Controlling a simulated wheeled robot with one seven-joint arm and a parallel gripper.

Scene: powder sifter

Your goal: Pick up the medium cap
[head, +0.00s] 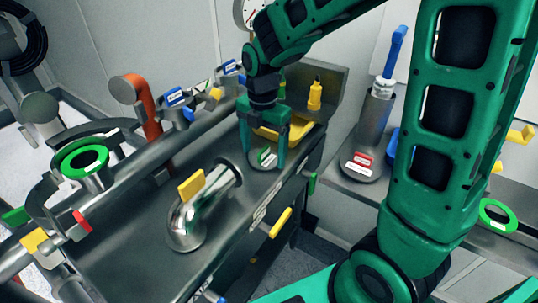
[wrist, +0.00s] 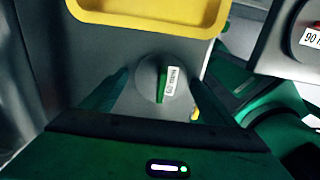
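The cap, a grey disc with a green raised grip and a white label, lies on the grey bench top just in front of the yellow tray in the head view (head: 264,157). The label is too small to read surely. The cap also shows in the wrist view (wrist: 150,92), between my fingers. My gripper (head: 263,160) points down over it with its green fingers spread, one on each side of the cap. In the wrist view the fingers (wrist: 160,95) flank it. I cannot tell whether either finger touches it.
The yellow tray (wrist: 150,12) lies close beside the cap. A yellow bottle (head: 315,95) stands behind. A bent metal pipe (head: 187,222) rises at the front left. The bench edge is close to the right.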

